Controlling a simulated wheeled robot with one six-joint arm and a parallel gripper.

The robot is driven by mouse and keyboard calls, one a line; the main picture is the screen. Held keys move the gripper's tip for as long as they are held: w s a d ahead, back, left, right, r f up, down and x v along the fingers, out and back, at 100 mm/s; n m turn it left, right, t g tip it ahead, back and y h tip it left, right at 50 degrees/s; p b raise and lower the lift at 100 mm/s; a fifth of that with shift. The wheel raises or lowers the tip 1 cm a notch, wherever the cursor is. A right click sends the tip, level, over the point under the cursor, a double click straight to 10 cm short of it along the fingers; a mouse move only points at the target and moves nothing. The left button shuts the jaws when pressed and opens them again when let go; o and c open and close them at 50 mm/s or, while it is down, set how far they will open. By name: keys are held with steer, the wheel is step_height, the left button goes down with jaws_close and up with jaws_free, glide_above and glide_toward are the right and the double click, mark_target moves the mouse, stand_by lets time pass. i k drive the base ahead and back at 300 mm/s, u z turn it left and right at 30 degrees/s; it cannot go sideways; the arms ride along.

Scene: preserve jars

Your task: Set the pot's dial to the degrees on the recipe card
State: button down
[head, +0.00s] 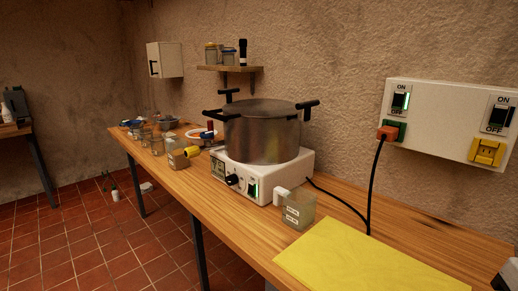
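A large steel pot (262,135) with black handles and a lid sits on a white heater base (285,175) on the wooden table. A black dial (233,180) sticks out of the base's front face. Left of it is a small display (217,167), too small to read. Right of it is a green-lit switch (253,190). The dial's setting cannot be read. I cannot make out a recipe card or its degrees. My gripper is not clearly in view.
Several jars and bowls crowd the table's far left. A black cable runs to the wall switch panel (450,122). A shelf (230,69) hangs behind the pot.

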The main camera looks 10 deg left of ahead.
mark_target(232, 180)
steer(key=u, duration=0.6)
steer(key=k, duration=0.75)
steer(key=u, duration=0.75)
steer(key=k, duration=0.45)
steer(key=u, duration=1.2)
steer(key=i, duration=1.8)
steer(key=z, duration=0.4)
steer(key=i, duration=0.95)
steer(key=z, duration=1.5)
steer(key=i, duration=0.75)
steer(key=z, duration=0.8)
